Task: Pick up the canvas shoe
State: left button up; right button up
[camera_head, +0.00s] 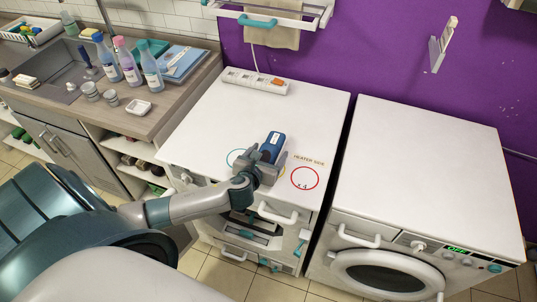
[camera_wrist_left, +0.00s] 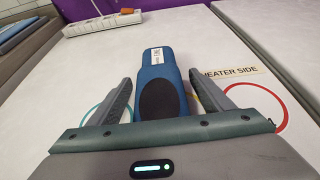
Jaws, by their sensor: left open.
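The blue canvas shoe (camera_head: 273,144) is on the white top of the left cabinet, near its front edge. In the left wrist view the shoe (camera_wrist_left: 160,72) points away from me, with a dark oval area on its near part and a white label farther up. My left gripper (camera_head: 267,158) is open over the near part of the shoe. In the wrist view its fingers (camera_wrist_left: 160,88) stand on either side of the shoe, with a visible gap at the right finger. Contact at the left finger is hard to tell. My right gripper is not in view.
A red circle (camera_head: 305,178) and a "HEATER SIDE" label lie right of the shoe. A green circle (camera_head: 236,158) is at its left. A power strip (camera_head: 256,82) lies at the back. The washer (camera_head: 420,180) stands to the right across a narrow gap. The white top (camera_head: 300,115) is mostly clear.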

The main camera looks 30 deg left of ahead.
aim_at(271, 150)
pick_arm(q)
jog(key=c, duration=1.2)
jog(key=shift+r, duration=0.15)
jog(key=shift+r, duration=0.55)
jog(key=r, duration=0.1)
jog(key=d+r+b, duration=0.1)
jog(key=r, duration=0.1)
jog(key=shift+r, duration=0.1)
jog(key=d+r, duration=0.2)
jog(key=d, duration=0.1)
jog(key=s+d+r+b, duration=0.1)
jog(key=d+r, duration=0.1)
jog(key=d, duration=0.2)
jog(key=s+d+r+b, duration=0.1)
jog(key=d+r, duration=0.1)
jog(key=d, duration=0.1)
jog(key=shift+s+d+r, duration=0.2)
jog(key=shift+s+r, duration=0.05)
